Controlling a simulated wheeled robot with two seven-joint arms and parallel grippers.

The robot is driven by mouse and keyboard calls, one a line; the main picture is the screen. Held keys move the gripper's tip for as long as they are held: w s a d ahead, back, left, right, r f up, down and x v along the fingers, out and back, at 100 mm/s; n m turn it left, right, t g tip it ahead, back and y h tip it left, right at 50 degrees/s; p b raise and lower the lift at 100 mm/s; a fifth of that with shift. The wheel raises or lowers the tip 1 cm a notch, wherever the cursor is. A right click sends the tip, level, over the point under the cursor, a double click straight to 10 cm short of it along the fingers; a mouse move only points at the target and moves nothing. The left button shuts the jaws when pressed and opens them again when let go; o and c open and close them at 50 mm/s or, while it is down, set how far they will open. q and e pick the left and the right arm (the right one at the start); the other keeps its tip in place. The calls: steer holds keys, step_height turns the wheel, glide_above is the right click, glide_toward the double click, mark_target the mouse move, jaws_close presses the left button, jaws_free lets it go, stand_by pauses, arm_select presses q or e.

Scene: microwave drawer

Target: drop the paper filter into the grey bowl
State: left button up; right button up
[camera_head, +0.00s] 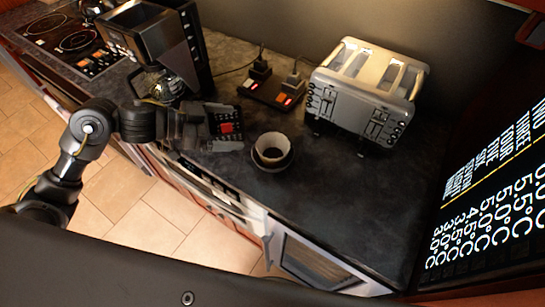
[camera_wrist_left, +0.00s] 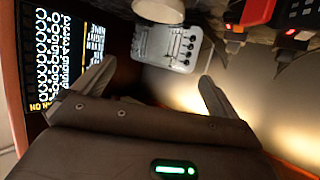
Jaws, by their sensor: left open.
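The paper filter (camera_head: 272,143) is a pale, round, open-topped cup on the dark worktop. It sits in the dark grey bowl (camera_head: 273,166), whose rim and side show around and below it. My left gripper (camera_head: 238,127) is open just left of the bowl, its fingers pointing right, apart from the filter. In the left wrist view my left gripper (camera_wrist_left: 158,85) has its fingers spread with nothing held between them. A pale rounded thing at that view's top edge is cut off and I cannot tell what it is. My right gripper does not show.
A silver toaster (camera_head: 365,92) stands right of the bowl, and a coffee maker (camera_head: 160,45) is at the back left. A power strip (camera_head: 272,92) with plugs lies behind the bowl. A lit display (camera_head: 500,190) is at the right. The worktop in front of the toaster is clear.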

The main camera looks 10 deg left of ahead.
arm_select(q)
steer(key=v, duration=0.3)
steer(key=shift+s+a+r+b, duration=0.15)
steer(key=shift+a+b, duration=0.05)
steer(key=shift+b, duration=0.1)
stand_by(0.3)
